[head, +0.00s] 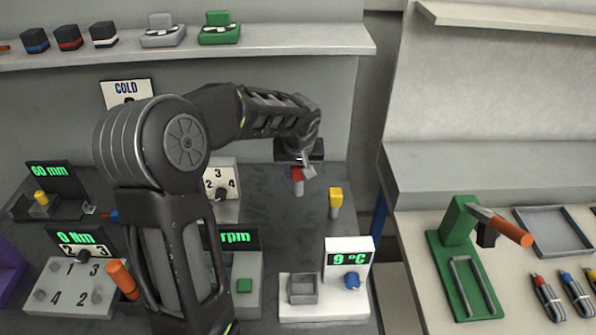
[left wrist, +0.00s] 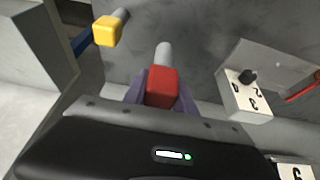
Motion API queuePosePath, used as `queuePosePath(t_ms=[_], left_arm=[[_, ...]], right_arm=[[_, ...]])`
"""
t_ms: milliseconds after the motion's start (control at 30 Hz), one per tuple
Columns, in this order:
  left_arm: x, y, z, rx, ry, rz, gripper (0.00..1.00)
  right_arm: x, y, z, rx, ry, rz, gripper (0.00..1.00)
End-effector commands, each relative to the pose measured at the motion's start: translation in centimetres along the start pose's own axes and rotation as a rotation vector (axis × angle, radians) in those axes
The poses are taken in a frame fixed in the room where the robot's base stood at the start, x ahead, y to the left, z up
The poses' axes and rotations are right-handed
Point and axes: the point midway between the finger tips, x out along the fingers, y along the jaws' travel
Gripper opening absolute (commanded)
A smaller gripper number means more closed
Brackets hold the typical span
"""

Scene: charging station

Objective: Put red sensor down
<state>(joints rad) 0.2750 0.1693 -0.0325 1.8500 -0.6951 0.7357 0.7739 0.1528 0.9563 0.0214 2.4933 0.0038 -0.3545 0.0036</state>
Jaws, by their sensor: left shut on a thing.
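The red sensor (head: 297,175) has a red block top and a grey cylindrical body. In the left wrist view the red sensor (left wrist: 162,86) sits between the fingers of my left gripper (left wrist: 160,92). My left gripper (head: 298,168) is shut on its red top, with the grey end pointing down toward the dark table. I cannot tell whether the grey end touches the surface. A yellow sensor (head: 335,202) of like shape stands upright just to the right, and it also shows in the left wrist view (left wrist: 108,30). My right gripper is not in view.
A temperature station (head: 324,297) reading 9 °C, with a grey square holder (head: 303,288) and blue knob, stands at the front. A numbered dial box (head: 222,190) is left of the red sensor. A green press (head: 464,265) stands on the right bench. My arm hides the middle left.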

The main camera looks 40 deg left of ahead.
Motion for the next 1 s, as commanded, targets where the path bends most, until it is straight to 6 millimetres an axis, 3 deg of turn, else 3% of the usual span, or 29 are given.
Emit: queuePosePath(t_ms=[567,767,1000], left_arm=[[0.3,0.5,0.2,0.053,0.008,0.016,0.00],[0.9,5.0,3.6,0.232,-0.002,0.084,0.00],[-0.3,13.1,10.0,0.491,-0.009,0.197,0.00]], right_arm=[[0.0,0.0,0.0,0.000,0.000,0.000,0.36],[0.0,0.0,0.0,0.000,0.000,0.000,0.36],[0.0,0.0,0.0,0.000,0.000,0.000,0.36]])
